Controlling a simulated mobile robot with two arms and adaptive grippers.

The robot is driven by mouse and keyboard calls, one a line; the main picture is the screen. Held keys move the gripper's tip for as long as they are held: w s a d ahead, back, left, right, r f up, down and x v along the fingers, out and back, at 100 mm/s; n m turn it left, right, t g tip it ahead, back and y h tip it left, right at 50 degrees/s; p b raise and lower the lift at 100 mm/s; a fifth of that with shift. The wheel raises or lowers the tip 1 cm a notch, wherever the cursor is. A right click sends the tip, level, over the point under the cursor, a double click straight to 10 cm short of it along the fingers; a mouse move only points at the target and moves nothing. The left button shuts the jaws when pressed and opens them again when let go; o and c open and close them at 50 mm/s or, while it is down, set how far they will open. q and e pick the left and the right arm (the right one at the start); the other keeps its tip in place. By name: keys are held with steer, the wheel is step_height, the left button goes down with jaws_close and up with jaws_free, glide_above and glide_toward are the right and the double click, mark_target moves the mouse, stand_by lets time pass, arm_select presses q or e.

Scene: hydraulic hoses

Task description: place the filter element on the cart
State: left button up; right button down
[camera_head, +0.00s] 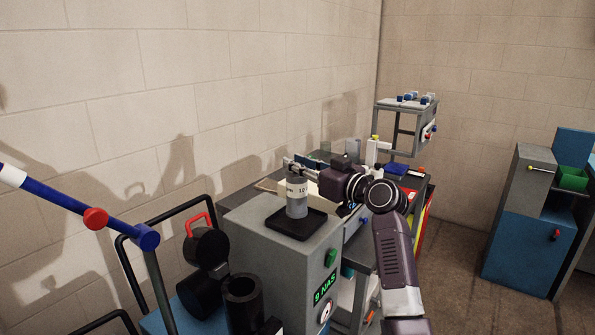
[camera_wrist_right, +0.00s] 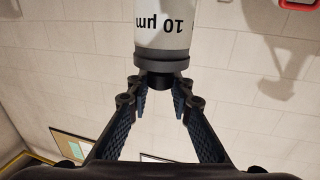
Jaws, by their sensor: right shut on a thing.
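The filter element (camera_head: 297,200) is a grey and white cylinder marked 10, upright at or just above a black tray (camera_head: 296,224). I cannot tell whether it touches the tray. The tray lies on top of a grey cabinet (camera_head: 262,246) with a "9 NAS" display. My right gripper (camera_head: 298,170) reaches in from the right at the element's upper end. In the right wrist view, the gripper's fingers (camera_wrist_right: 160,97) close around the dark end knob of the filter element (camera_wrist_right: 163,30), labelled 10 µm. My left gripper is not in view.
Left of the cabinet stand black cylinders (camera_head: 243,300) and a black part with a red handle (camera_head: 207,246), beside black rails. A blue bar with a red knob (camera_head: 95,218) crosses the left. A bench with several items lies behind my right arm. Open floor shows at the right.

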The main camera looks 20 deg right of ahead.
mark_target(297, 188)
step_height(297, 188, down, 3)
steer(key=shift+r, duration=0.2)
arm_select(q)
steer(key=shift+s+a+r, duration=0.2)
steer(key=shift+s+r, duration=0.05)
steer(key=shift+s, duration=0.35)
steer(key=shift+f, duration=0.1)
arm_select(e)
steer(key=shift+f, duration=0.2)
steer(key=c, duration=1.7)
jaws_free()
steer(key=shift+c, duration=0.2)
steer(key=shift+r, duration=0.1)
